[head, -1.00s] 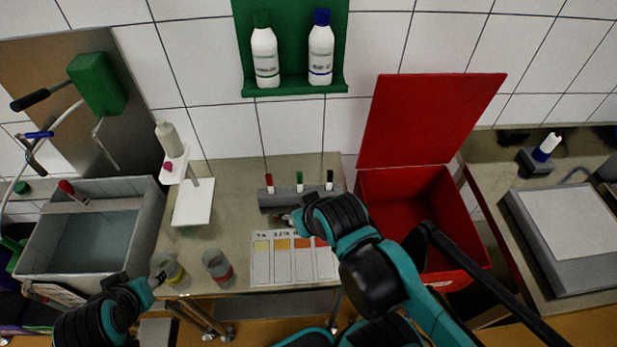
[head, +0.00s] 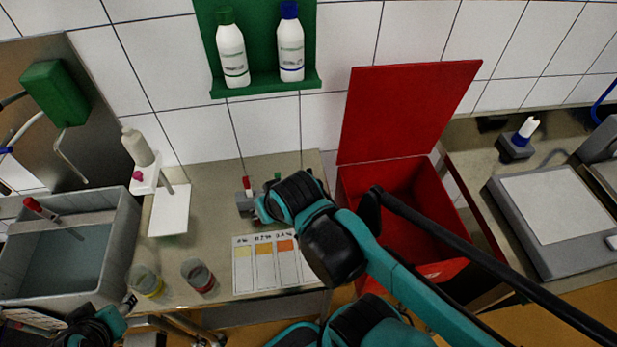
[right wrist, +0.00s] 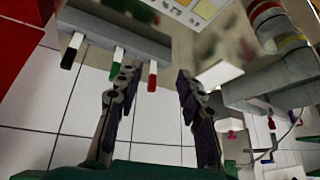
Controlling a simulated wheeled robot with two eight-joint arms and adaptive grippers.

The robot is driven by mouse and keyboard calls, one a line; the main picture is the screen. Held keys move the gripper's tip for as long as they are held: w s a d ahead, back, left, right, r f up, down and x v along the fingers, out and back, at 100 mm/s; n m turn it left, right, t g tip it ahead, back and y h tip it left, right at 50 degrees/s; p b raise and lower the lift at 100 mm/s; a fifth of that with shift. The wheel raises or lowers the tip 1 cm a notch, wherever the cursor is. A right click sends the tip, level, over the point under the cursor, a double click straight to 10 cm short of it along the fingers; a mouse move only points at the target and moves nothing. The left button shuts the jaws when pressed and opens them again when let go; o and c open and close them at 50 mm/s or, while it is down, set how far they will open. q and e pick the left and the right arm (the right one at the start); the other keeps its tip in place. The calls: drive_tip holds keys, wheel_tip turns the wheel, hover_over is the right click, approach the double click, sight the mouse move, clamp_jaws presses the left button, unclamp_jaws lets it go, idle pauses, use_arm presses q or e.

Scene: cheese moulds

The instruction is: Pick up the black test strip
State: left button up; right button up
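A grey rack (head: 245,204) on the counter holds upright test strips. The right wrist view shows the rack (right wrist: 110,28) with the black strip (right wrist: 73,50) at the left, the green strip (right wrist: 117,62) in the middle and the red strip (right wrist: 152,76) at the right. In the head view my right arm hides the black strip; the red (head: 246,186) and green (head: 278,176) ones show. My right gripper (right wrist: 158,78) is open and empty by the rack, nearer the red and green strips than the black one. My left gripper (head: 127,303) is at the lower left, its fingers unclear.
A colour chart (head: 243,268) lies before the rack. Two beakers (head: 146,281) (head: 198,277) stand left of it. A grey sink (head: 120,240) is further left. An open red bin (head: 352,200) stands right of the counter. Two bottles (head: 232,55) (head: 291,50) stand on a green shelf.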

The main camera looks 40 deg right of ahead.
drive_tip(key=d+m, duration=0.1)
drive_tip(key=m, duration=0.1)
drive_tip(key=m+g+h+p, duration=0.1)
drive_tip(key=m+g+p, duration=0.75)
drive_tip(key=m, duration=0.95)
approach(307, 170)
wheel_tip(307, 170, down, 5)
drive_tip(key=s+t+p, duration=0.1)
drive_tip(key=s+t, duration=0.1)
drive_tip(key=shift+w+d+f+m+g, duration=0.15)
drive_tip(key=shift+d+f+m, duration=0.1)
drive_tip(key=shift+f+m, duration=0.15)
drive_tip(key=shift+s+d+f+m+g, duration=0.1)
drive_tip(key=shift+d+f+m, duration=0.1)
drive_tip(key=shift+f+m, duration=0.2)
drive_tip(key=f, duration=0.2)
drive_tip(key=d+f+b, duration=0.1)
drive_tip(key=f, duration=0.4)
drive_tip(key=shift+s+d+f, duration=0.15)
drive_tip(key=shift+s+f, duration=0.05)
drive_tip(key=shift+f, duration=0.1)
clamp_jaws()
